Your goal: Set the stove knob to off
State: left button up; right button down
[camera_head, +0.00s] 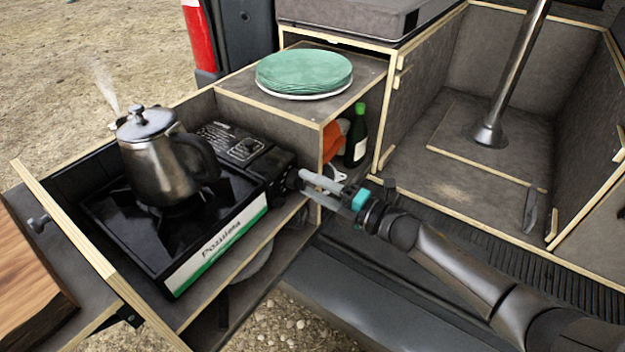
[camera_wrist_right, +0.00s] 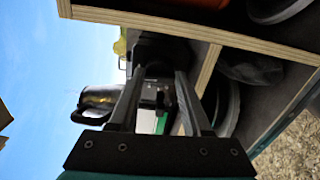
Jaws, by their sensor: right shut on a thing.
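The black camping stove (camera_head: 218,245) sits in the pull-out drawer, with a steaming metal kettle (camera_head: 155,172) on its burner. The dark stove knob (camera_head: 292,181) is on the stove's right end. My right gripper (camera_head: 304,182) comes in from the right with its fingers shut on the knob. In the right wrist view, the two fingers (camera_wrist_right: 160,75) reach toward the dark knob end, and the kettle (camera_wrist_right: 98,100) shows to the left. The fingers partly hide the knob, and I cannot read its setting. My left gripper is not in view.
Green plates (camera_head: 304,72) lie on the shelf behind the stove. A green bottle (camera_head: 356,138) and an orange item (camera_head: 331,140) stand in the compartment beyond my gripper. Wooden drawer edges run close around the stove. A metal post (camera_head: 510,80) stands at right.

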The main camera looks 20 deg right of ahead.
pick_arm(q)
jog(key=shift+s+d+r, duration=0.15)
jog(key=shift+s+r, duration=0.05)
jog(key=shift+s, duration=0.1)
pick_arm(e)
jog(key=shift+m, duration=0.4)
jog(key=shift+c, duration=1.7)
grip_release()
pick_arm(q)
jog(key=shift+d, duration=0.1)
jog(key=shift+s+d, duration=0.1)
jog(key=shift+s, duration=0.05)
pick_arm(e)
jog(key=shift+s+d, duration=0.1)
